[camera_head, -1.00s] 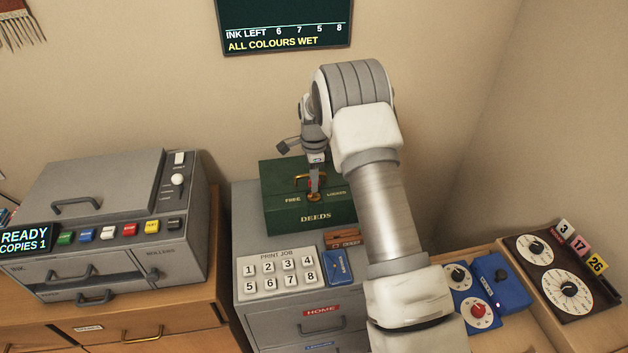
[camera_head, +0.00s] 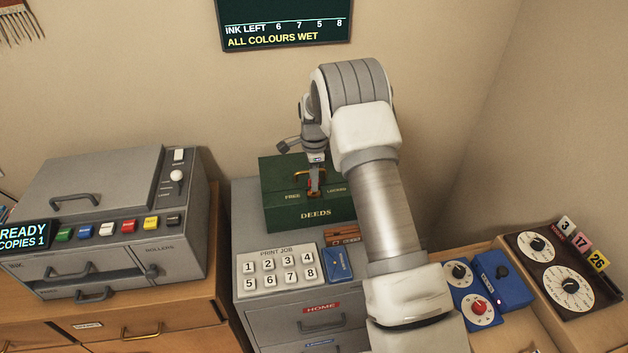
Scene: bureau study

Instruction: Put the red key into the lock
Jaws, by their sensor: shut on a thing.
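A dark green box (camera_head: 275,210) marked DEEDS, FREE and LOCKED stands on the grey cabinet against the back wall. Its brass lock (camera_head: 316,195) is on the front, between the words FREE and LOCKED, and is mostly covered by my gripper. My gripper (camera_head: 315,184) points down at the lock and is shut on the red key (camera_head: 310,183). Only a small bit of red shows between the fingers. The key's tip is hidden, so I cannot tell whether it is inside the lock or just in front of it.
A keypad (camera_head: 277,272) marked PRINT JOB and a blue block (camera_head: 338,263) lie in front of the box. A grey copier (camera_head: 100,220) stands on the left. Blue dial units (camera_head: 500,280) and a brown dial board (camera_head: 560,275) are on the right, beyond my arm.

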